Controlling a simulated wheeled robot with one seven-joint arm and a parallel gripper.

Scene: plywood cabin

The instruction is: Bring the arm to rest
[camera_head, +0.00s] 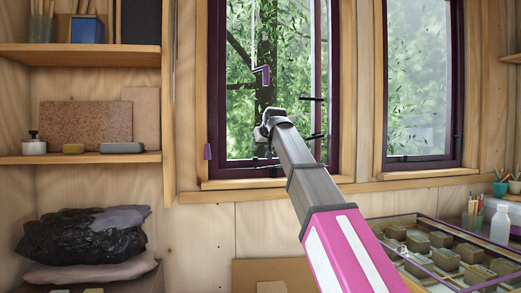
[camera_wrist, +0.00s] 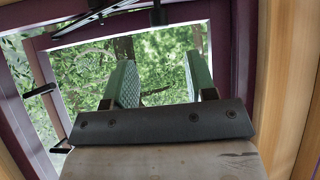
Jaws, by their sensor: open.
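My gripper shows in the wrist view (camera_wrist: 162,85) with two green textured pads held apart and nothing between them. In the head view my arm reaches up toward the left window, and its wrist end is in front of the glass. The fingers are hard to make out there. The left window (camera_head: 328,90) has a dark purple frame, which also fills the edges of the wrist view (camera_wrist: 235,60). Black handle-like bars stick out near the wrist. I cannot tell whether my gripper touches any part of the window.
A purple handle (camera_head: 262,74) hangs on a cord above my wrist. A second window (camera_head: 378,80) stands to the right. Shelves (camera_head: 90,158) with boards and blocks are at the left. A glass-topped case (camera_head: 440,255) and a white bottle (camera_head: 500,225) stand at the lower right.

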